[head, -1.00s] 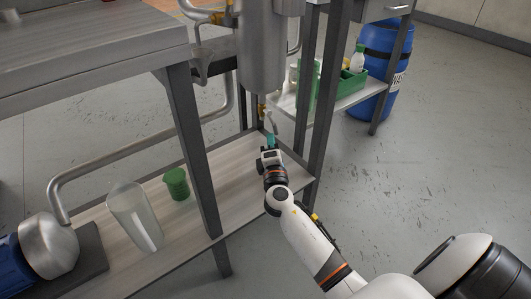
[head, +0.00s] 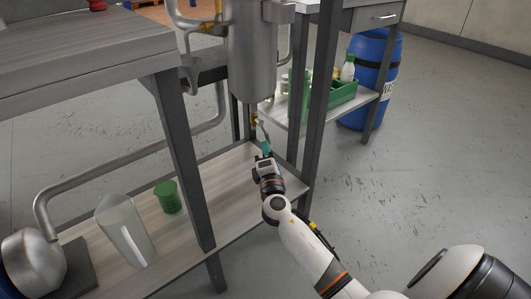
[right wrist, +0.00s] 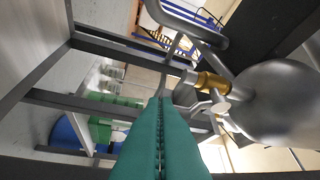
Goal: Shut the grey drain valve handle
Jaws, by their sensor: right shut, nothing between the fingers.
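The brass drain valve (head: 254,119) sits under the steel vessel (head: 250,60) in the head view. A thin light grey piece, seemingly the handle (head: 263,130), slants down from it toward my right gripper (head: 266,148). In the right wrist view, the brass valve body (right wrist: 211,82) is right of and beyond my shut teal fingers (right wrist: 160,100). A grey piece (right wrist: 183,90) lies near the fingertips, and a pale one (right wrist: 220,104) beside the brass. I cannot tell which is the handle or whether the fingers touch it. My left gripper is out of view.
A table leg (head: 183,160) stands left of my right arm and a dark post (head: 321,100) to its right. The lower shelf (head: 215,205) carries a green cup (head: 168,197) and a clear jug (head: 125,230). A green crate (head: 340,92) and blue drum (head: 376,70) stand behind.

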